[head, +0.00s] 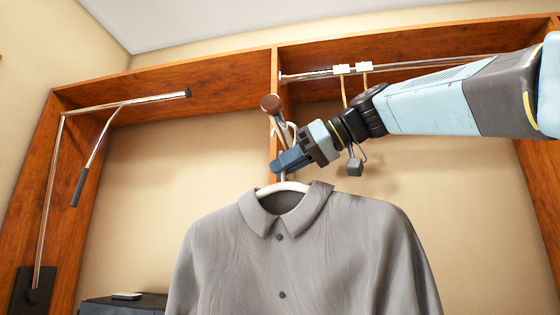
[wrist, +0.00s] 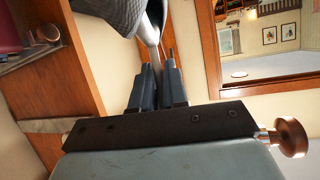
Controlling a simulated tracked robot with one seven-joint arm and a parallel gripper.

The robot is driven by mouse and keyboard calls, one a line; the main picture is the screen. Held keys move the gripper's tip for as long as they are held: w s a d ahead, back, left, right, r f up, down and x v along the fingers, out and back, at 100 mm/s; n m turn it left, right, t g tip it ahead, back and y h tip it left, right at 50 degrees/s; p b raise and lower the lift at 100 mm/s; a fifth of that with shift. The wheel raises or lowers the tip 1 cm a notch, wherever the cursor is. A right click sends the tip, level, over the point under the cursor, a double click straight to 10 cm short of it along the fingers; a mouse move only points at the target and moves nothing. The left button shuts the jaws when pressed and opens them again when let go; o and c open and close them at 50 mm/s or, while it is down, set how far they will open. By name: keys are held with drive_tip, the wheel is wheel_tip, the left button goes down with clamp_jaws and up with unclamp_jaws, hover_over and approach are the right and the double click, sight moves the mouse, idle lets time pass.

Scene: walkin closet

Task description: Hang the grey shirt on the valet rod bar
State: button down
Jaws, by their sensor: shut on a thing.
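The grey shirt (head: 300,250) hangs upright on a white hanger (head: 283,187) in the middle of the head view. My gripper (head: 284,162) is shut on the hanger's neck, just above the collar. In the wrist view, the hanger (wrist: 151,38) runs between my fingertips (wrist: 158,70), with the shirt (wrist: 108,14) at the top. The valet rod bar (head: 281,122), a short metal rod with a brown knob, juts out from the divider right above my gripper. The hanger's hook (head: 292,127) shows beside the rod; I cannot tell if it rests on it. The rod's knob (wrist: 290,137) also shows in the wrist view.
A folding metal rail (head: 140,100) with a dark handle is at the left. A closet rail (head: 420,66) with white clips (head: 341,70) runs behind my arm. A dark cabinet (head: 125,305) stands lower left.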

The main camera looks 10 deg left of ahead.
drive_tip(key=c, duration=1.1)
unclamp_jaws()
drive_tip(key=shift+f, duration=0.1)
drive_tip(key=v, duration=1.3)
drive_tip(key=shift+s+d, duration=0.15)
drive_tip(key=shift+d, duration=0.2)
